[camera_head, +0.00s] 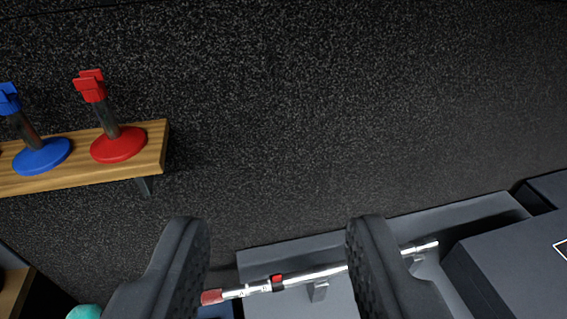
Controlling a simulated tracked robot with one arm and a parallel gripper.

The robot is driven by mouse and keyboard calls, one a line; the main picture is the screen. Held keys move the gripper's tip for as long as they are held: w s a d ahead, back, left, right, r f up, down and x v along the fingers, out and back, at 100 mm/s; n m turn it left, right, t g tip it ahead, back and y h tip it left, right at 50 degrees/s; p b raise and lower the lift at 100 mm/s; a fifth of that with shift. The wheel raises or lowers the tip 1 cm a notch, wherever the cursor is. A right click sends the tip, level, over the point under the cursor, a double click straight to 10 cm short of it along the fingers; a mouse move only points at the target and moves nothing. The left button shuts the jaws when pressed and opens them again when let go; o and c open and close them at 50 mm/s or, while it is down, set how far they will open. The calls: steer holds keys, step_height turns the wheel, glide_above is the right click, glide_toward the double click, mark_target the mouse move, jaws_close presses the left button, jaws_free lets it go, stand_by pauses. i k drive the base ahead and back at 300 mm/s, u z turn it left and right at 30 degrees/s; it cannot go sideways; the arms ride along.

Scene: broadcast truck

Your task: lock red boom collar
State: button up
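A silver boom pole (318,275) lies across small grey supports at the bottom of the view. It has a red end (211,297) at the left and a small red-and-black collar (277,282) on its left part. My gripper (280,250) is open, with its two dark fingers wide apart and nothing between them that it holds. In the picture the collar lies in the gap between the fingers, nearer the left one. The right finger hides part of the pole. I cannot tell whether the collar is locked.
A wooden shelf (155,150) on the left wall holds a red stand (118,145) and a blue stand (42,157). Grey cases (510,265) stand at the lower right. A teal round thing (84,312) shows at the bottom left. The dark speckled wall (340,110) is bare.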

mark_target(276, 280)
steer(key=u, duration=1.55)
steer(key=k, duration=0.95)
steer(key=z, duration=1.15)
steer(key=i, duration=1.05)
